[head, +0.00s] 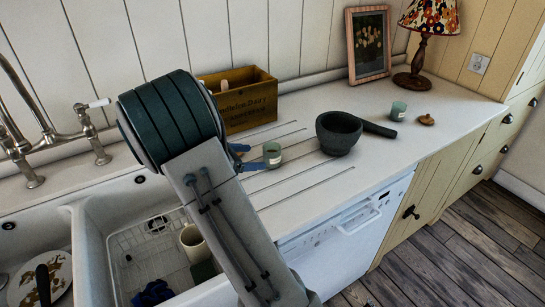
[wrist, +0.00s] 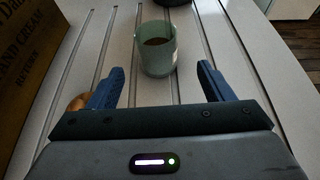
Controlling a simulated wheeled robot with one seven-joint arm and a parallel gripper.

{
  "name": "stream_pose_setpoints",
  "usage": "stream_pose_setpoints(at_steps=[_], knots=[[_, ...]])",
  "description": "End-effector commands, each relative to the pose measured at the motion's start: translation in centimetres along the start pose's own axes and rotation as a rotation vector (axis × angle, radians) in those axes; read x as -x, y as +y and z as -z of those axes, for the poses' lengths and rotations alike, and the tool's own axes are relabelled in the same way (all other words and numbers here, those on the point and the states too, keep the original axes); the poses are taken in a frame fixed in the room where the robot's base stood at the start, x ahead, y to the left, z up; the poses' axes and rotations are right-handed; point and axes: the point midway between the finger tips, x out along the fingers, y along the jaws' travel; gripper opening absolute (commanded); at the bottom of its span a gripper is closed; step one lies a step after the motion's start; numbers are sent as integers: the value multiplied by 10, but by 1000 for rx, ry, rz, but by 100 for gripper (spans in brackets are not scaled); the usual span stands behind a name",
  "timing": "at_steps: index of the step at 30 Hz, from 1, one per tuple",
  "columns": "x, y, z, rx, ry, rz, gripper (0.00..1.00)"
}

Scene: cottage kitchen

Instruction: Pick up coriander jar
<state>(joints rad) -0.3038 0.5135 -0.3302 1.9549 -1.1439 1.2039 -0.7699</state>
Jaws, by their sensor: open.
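In the wrist view this jar (wrist: 155,52) has no lid on and holds something brown. My gripper (wrist: 160,72) is open and empty, with its blue fingers pointing at the jar. The jar is just beyond the fingertips, roughly centred between them. A second, similar green jar (head: 398,110) stands farther right on the counter. I cannot read either label, so I cannot tell which holds coriander.
A wooden crate (head: 250,106) stands behind my gripper, close on the left in the wrist view. A dark mortar (head: 338,136) stands right of the nearer jar. A round wooden lid (head: 427,120), lamp (head: 424,40) and picture frame (head: 368,45) are farther right. The sink (head: 110,223) is at left.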

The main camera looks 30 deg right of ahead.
Motion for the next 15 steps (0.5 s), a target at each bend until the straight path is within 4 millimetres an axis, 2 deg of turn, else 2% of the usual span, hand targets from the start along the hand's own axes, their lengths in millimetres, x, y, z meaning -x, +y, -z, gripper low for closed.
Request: stream_pose_setpoints(at_steps=[3, 10, 15], knots=[[-16, 0, 0, 1, -1, 2, 74], [-33, 1, 3, 1, 0, 2, 74], [-59, 3, 9, 0, 0, 3, 74]])
